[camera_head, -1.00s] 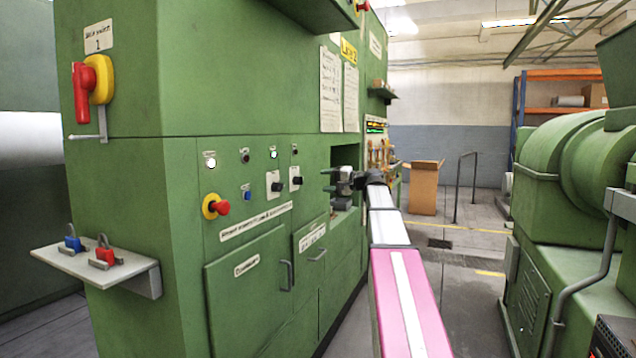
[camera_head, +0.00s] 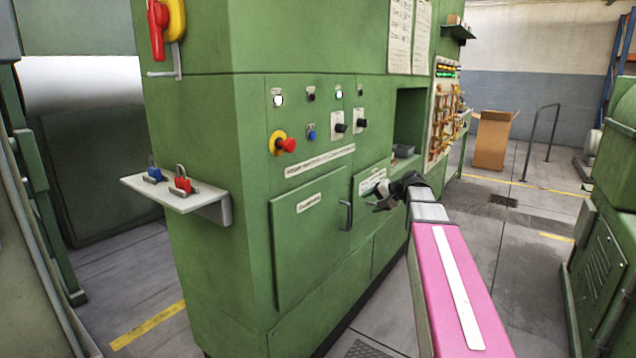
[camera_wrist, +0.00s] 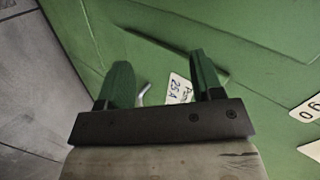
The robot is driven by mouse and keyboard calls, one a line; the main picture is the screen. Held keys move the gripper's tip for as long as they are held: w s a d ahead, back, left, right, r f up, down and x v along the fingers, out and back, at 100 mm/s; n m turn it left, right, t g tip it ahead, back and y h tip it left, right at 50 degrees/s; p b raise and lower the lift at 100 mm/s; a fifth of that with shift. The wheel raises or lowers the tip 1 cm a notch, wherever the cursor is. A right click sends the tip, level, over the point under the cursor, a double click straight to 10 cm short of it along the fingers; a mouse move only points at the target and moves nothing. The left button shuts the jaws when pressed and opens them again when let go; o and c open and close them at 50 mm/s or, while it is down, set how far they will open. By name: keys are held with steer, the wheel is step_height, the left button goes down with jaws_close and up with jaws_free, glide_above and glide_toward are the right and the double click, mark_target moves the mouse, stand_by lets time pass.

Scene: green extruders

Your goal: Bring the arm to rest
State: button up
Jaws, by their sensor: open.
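My gripper (camera_head: 382,197) is at the end of my pink and white arm, in front of the green cabinet's (camera_head: 225,270) front face, near a labelled drawer. In the wrist view my gripper (camera_wrist: 158,85) has its two green-padded fingers spread apart with nothing between them. Beyond the fingers is the green panel with a white label (camera_wrist: 180,88) and a grey handle. I cannot tell how far the fingertips are from the panel.
A red push button (camera_head: 285,145) and knobs sit on the cabinet. A shelf (camera_head: 180,195) at its left corner holds a blue padlock (camera_head: 153,174) and a red padlock (camera_head: 182,184). A cardboard box (camera_head: 492,140) stands on the floor behind; the aisle at right has free floor.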

steer(key=s+a+f+n+g+h, duration=0.1)
steer(key=s+f+n+g+h, duration=0.3)
steer(key=s+f, duration=2.1)
step_height(320, 180, down, 4)
steer(key=g+h, duration=0.2)
steer(key=h, duration=0.3)
steer(key=shift+s+a, duration=0.15)
steer(key=shift+a, duration=0.25)
